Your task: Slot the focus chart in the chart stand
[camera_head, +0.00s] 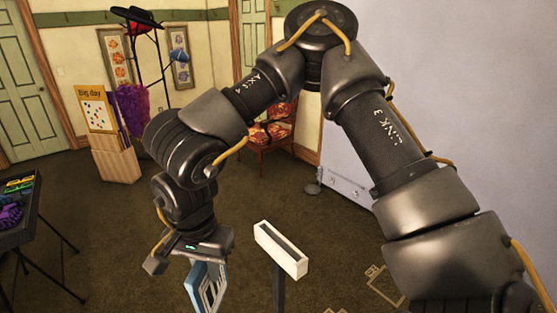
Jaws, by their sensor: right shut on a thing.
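My right gripper (193,261) points down at the lower middle left. It is shut on the focus chart (207,289), a blue-edged white panel with dark marks that hangs below it, its lower part cut off by the bottom edge. The chart stand (281,250) is a white block with a long dark slot on top, on a dark post. It stands just right of the chart, and the two are apart. The slot looks empty. My left gripper is not in view.
A dark tray on legs (22,215) holding purple and coloured items stands at the left edge. Behind are a cardboard box with a "Big day" poster (97,108), a hat stand with a black hat (138,16) and a red patterned chair (268,135). Brown carpet between is clear.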

